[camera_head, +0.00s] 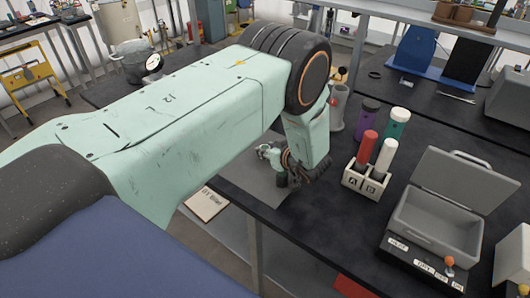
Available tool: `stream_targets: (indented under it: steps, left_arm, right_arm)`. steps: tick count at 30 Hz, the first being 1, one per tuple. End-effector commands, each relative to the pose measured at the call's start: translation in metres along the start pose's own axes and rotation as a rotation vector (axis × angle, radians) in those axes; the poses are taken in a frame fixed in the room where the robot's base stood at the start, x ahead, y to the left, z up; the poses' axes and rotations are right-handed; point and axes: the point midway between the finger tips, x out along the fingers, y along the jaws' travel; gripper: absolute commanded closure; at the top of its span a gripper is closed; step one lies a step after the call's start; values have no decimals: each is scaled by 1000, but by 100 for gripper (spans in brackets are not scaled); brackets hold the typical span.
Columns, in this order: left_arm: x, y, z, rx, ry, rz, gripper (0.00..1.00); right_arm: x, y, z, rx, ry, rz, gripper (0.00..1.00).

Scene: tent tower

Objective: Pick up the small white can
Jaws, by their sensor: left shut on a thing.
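My left gripper (279,163) is at the end of my pale green arm, low over the dark table near its front edge. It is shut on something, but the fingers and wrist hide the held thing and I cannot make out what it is. No small white can shows clearly. A white cylinder (385,157) stands upright beside a red cylinder (367,148) in a cream holder (352,182) marked A and B, right of the gripper and apart from it. My right gripper is not in view.
An open grey case (426,234) with a labelled front panel stands right of the holder. A grey mat (252,180) lies by the gripper.

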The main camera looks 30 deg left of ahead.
Motion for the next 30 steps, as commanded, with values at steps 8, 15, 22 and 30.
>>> stream_targets:
  steps: [8,15,22,30]
  left_arm:
    - [0,0,0,0,-1,0,91]
    - [-4,1,-8,-1,1,1,91]
    - [-25,1,-46,-3,1,2,91]
    - [-44,0,-81,-1,1,1,91]
  right_arm:
    - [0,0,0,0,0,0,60]
    - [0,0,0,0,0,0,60]
    - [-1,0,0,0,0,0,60]
    - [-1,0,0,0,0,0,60]
